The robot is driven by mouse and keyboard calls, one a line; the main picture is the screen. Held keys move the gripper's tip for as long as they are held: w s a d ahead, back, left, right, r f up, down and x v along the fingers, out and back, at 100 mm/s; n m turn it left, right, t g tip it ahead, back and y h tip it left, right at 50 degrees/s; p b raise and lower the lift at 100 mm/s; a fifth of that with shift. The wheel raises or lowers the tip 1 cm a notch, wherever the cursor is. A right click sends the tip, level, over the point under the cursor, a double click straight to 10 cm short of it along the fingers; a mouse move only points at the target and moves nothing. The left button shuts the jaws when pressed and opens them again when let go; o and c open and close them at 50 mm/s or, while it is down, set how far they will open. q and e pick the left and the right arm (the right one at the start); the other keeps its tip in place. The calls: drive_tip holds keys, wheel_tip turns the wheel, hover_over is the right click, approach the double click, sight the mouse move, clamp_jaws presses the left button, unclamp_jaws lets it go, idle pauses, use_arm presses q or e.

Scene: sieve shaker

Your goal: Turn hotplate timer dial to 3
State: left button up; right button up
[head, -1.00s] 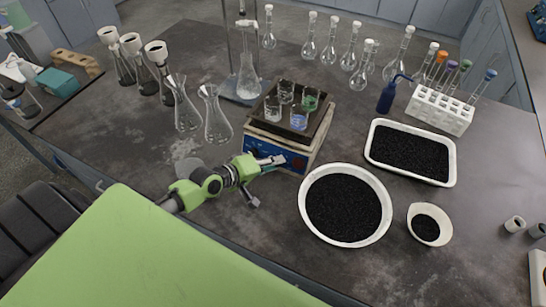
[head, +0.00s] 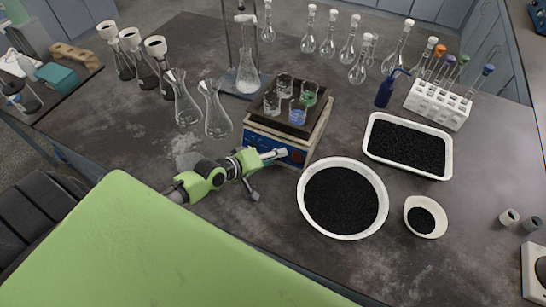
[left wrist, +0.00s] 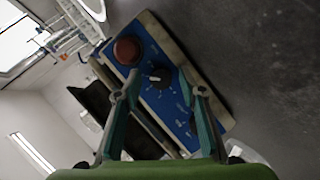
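The hotplate (head: 262,146) stands near the front of the bench, with its blue front panel facing my left arm. In the left wrist view the panel (left wrist: 172,104) carries a black timer dial (left wrist: 159,78) ringed by small white marks, beside a larger red knob (left wrist: 127,50). The dial's exact setting is too small to read. My left gripper (head: 283,153) is close in front of the panel and partly covers it in the head view. In the left wrist view the left gripper's fingers (left wrist: 160,88) are spread, with the dial showing between their tips; contact cannot be told. My right gripper is not in view.
Several small beakers (head: 298,116) stand on the hotplate's top. Two empty flasks (head: 217,120) stand to its left. A round white bowl of black granules (head: 377,215) sits close to its right front, with a white tray (head: 447,172) beyond.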

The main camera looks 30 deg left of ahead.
use_arm(q)
drive_tip(key=shift+s, duration=0.1)
drive_tip(key=v, duration=1.1)
drive_tip(key=shift+s+a+r, duration=0.15)
drive_tip(key=shift+s+r, duration=0.05)
drive_tip(key=shift+s, duration=0.15)
